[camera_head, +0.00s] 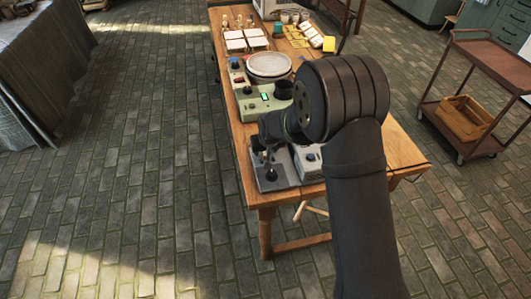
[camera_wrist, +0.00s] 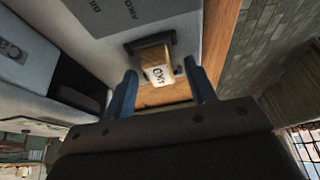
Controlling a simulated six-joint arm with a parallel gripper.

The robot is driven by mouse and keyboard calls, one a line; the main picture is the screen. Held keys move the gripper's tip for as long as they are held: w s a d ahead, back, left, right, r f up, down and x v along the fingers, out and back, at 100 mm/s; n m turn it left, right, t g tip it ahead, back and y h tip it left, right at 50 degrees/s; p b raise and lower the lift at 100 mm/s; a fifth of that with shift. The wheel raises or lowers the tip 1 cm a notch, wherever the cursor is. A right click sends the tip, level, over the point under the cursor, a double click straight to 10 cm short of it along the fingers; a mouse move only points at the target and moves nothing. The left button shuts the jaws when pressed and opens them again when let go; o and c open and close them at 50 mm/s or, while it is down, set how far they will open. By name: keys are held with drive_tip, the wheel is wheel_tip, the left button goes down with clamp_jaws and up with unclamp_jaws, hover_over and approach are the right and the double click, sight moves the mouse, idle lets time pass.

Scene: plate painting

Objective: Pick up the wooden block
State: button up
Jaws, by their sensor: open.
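The wooden block (camera_wrist: 155,64) shows in the wrist view, with a pale label with dark lettering on its near face. It sits in a dark holder (camera_wrist: 135,46) on a light grey panel. My gripper (camera_wrist: 161,68) is open, its two blue fingers to the left and right of the block. Gaps show between the block and both fingers, and I cannot tell how deep the block lies between them. The block cannot be made out there.
The wooden table (camera_head: 377,147) holds a green device (camera_head: 263,107), stacked plates (camera_head: 269,65), a dark cup (camera_head: 284,89), and white tiles (camera_head: 245,39) at the back. A brown cart (camera_head: 487,52) stands on the right.

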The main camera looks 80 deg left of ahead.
clamp_jaws()
